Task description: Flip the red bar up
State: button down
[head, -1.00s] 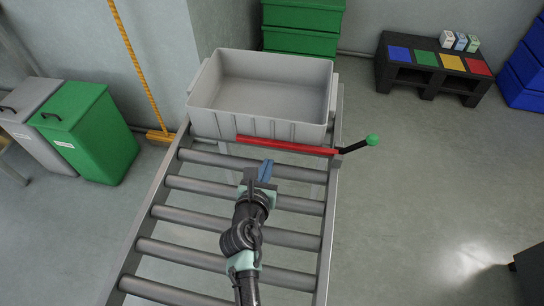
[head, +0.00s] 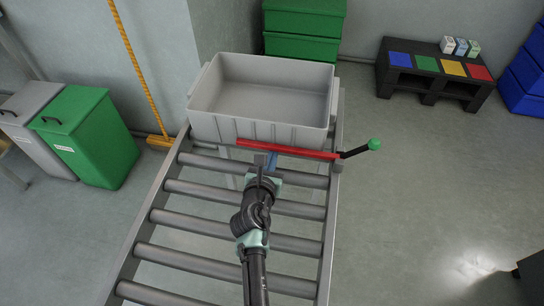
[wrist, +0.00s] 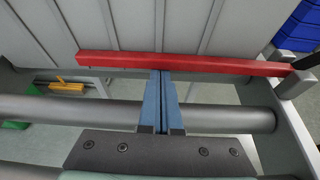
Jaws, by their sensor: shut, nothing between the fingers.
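The red bar (head: 287,149) lies across the roller conveyor, low against the front of the grey bin (head: 262,130). A black lever with a green knob (head: 374,144) joins its right end. In the wrist view the red bar (wrist: 180,64) runs nearly level across the bin's ribbed wall. My gripper (head: 271,160) is at the middle of the bar, on the near side. In the wrist view its blue fingers (wrist: 160,76) are together and empty, with their tips at the bar's lower edge. I cannot tell whether they touch it.
The conveyor's rollers (head: 240,222) and side rails (head: 329,235) lie beneath my arm. Green crates (head: 302,47) stand behind the bin. A black table with coloured squares (head: 432,74) is at the right, and lidded bins (head: 85,135) at the left.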

aim_at(277, 135)
jog(key=shift+m+y, duration=0.5)
jog(key=shift+m, duration=0.3)
notch_tip(277, 135, up, 4)
jog(key=p, duration=0.5)
jog(key=shift+d+r, duration=0.15)
jog(key=shift+r, duration=0.1)
jog(key=r+p, duration=0.2)
jog(key=shift+s+d+p, duration=0.1)
jog(key=shift+d+p, duration=0.15)
jog(key=shift+p, duration=0.15)
jog(key=shift+f, duration=0.1)
